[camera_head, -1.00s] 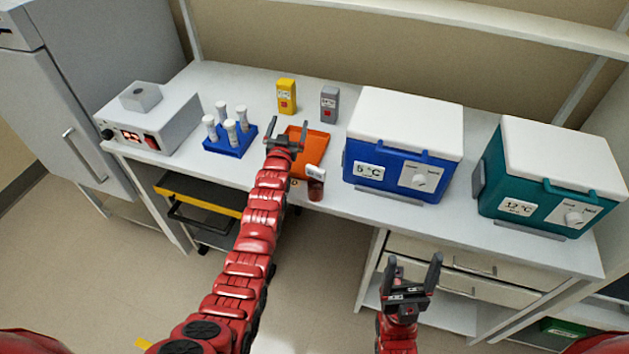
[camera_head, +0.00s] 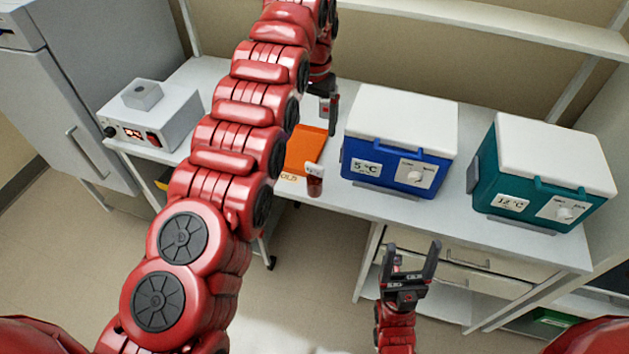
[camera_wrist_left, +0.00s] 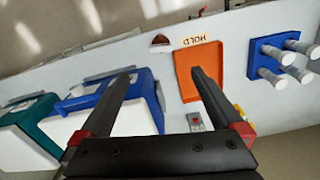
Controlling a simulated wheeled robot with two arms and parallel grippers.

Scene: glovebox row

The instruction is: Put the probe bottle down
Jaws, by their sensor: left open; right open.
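A dark red bottle with a white top, which I take to be the probe bottle (camera_head: 314,182), stands on the bench near its front edge, beside the orange tray (camera_head: 304,150). It also shows in the left wrist view (camera_wrist_left: 160,42), apart from my fingers. My left gripper (camera_head: 328,108) is above the bench behind the bottle, pointing down. In the left wrist view its jaws (camera_wrist_left: 163,74) are spread with nothing held. My right gripper (camera_head: 410,268) is open and empty in front of the bench, near the drawers.
A blue 5 °C box (camera_head: 399,145) and a teal 12 °C box (camera_head: 541,172) stand to the right. A grey instrument (camera_head: 150,118) is at the left. The blue tube rack (camera_wrist_left: 272,60) and grey device (camera_wrist_left: 195,122) show in the left wrist view. My left arm hides much of the bench.

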